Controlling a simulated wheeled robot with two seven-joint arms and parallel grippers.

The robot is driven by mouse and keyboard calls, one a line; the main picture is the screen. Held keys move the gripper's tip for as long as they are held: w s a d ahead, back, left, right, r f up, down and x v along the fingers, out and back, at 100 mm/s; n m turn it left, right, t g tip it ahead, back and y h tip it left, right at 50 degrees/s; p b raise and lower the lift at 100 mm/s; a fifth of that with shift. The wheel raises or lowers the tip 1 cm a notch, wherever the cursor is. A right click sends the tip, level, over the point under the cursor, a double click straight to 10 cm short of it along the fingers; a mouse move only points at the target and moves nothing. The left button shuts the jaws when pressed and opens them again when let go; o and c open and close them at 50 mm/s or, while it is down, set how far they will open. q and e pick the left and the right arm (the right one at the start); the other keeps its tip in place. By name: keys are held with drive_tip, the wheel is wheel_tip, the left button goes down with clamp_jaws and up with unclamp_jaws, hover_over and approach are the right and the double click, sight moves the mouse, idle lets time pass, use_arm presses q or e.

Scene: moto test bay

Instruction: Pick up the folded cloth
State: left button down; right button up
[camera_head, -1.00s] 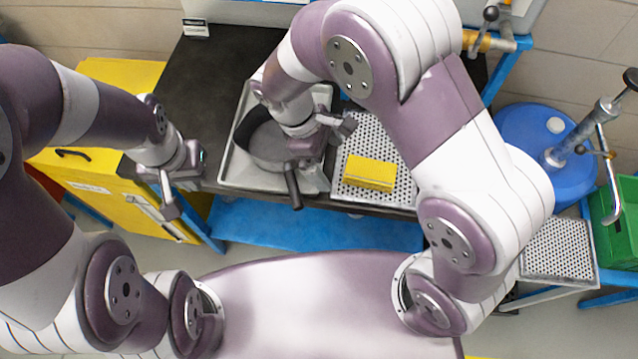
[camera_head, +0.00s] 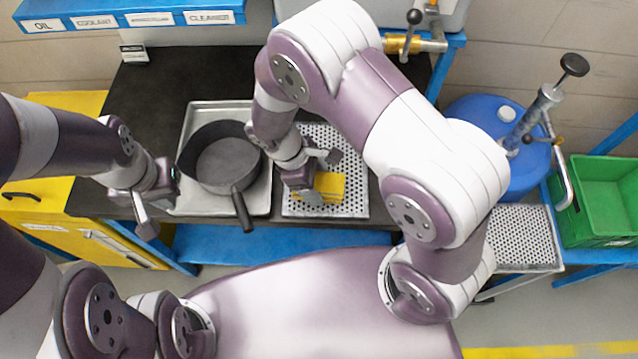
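The folded cloth (camera_head: 331,186) is a yellow block lying on a perforated metal tray (camera_head: 353,206) on the dark bench. My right gripper (camera_head: 323,178) is over the left part of the cloth and hides that part. Its fingers look apart, one toward the back and one toward the front of the cloth. Whether they touch the cloth cannot be told. My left gripper (camera_head: 160,207) is open and empty at the bench's front left, left of the metal tray with the pan.
A dark pan (camera_head: 226,168) sits in a plain metal tray (camera_head: 200,113) left of the cloth, its handle pointing to the front. A blue drum (camera_head: 478,118), a green crate (camera_head: 600,205) and a perforated shelf (camera_head: 522,238) are at the right.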

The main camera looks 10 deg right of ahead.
sight(316, 184)
drive_tip(key=shift+d+r+p, duration=0.1)
drive_tip(key=shift+r+p, duration=0.35)
drive_tip(key=shift+p, duration=0.05)
wheel_tip(316, 184, up, 5)
drive_tip(key=p, duration=0.4)
drive_tip(key=shift+f+p, duration=0.2)
drive_tip(key=shift+p, duration=0.1)
drive_tip(key=s+r+p, duration=0.5)
drive_tip(key=s+p, duration=0.1)
drive_tip(key=s, duration=0.5)
drive_tip(key=shift+s+d+r, duration=0.2)
drive_tip(key=shift+s+r, duration=0.05)
drive_tip(key=shift+s, duration=0.05)
